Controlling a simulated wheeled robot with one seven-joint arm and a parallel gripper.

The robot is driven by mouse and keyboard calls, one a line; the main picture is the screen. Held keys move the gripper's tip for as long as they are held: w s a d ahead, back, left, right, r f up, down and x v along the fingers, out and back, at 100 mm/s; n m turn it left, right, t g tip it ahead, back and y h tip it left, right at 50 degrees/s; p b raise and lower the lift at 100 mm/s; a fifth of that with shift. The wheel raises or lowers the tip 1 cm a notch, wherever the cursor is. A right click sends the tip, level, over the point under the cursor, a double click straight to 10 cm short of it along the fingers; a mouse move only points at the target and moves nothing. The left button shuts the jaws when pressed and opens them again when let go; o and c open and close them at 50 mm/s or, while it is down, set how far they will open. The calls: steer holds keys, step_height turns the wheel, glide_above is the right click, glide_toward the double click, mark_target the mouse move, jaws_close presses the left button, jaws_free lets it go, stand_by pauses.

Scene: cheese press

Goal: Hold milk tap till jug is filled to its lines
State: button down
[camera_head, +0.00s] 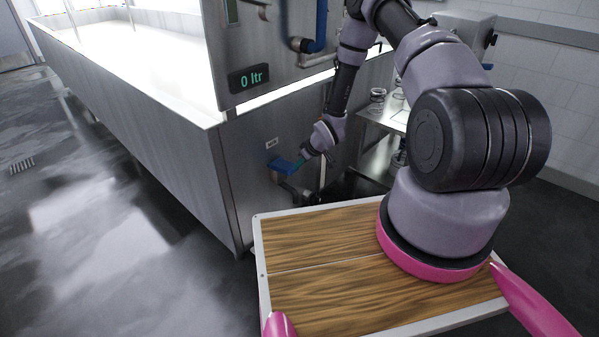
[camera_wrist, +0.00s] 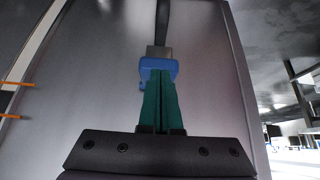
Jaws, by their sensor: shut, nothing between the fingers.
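The milk tap has a blue handle (camera_head: 284,165) low on the end wall of the steel vat, with a metal pipe below it. My gripper (camera_head: 302,162) reaches to the handle from the right. In the wrist view the green fingers of my gripper (camera_wrist: 160,85) are closed together, with their tips at the blue handle (camera_wrist: 158,68). They look in contact with it, but nothing shows between them. A small label (camera_head: 272,143) sits above the tap. No jug can be made out under the tap; that spot is dark and partly hidden by my wooden-topped base.
The steel vat (camera_head: 170,155) fills the left and middle. Its display (camera_head: 251,79) reads "0 ltr". A metal shelf (camera_head: 378,155) with glass jars (camera_head: 377,97) stands right of the tap, partly behind my arm.

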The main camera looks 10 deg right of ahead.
steer(key=s+d+r, duration=0.4)
steer(key=s, duration=0.1)
steer(key=shift+s+r, duration=0.3)
steer(key=shift+r, duration=0.1)
steer(key=s+d+r+m+h, duration=0.1)
steer(key=d+r+m+h, duration=0.2)
steer(key=r, duration=1.4)
steer(key=d+r+m+h, duration=0.15)
steer(key=d+r, duration=0.25)
steer(key=r, duration=1.2)
steer(key=s+a+r+m+y, duration=0.1)
steer(key=s+a+r+m, duration=0.1)
steer(key=s+r, duration=0.8)
steer(key=s+a+r+m+t+y, duration=0.1)
steer(key=s+r+m, duration=0.4)
steer(key=s+r, duration=0.5)
steer(key=s+a, duration=0.1)
steer(key=s, duration=0.4)
steer(key=shift+s+a+t, duration=0.15)
steer(key=shift+s+t, duration=0.1)
steer(key=shift+t, duration=0.05)
steer(key=shift+y, duration=0.25)
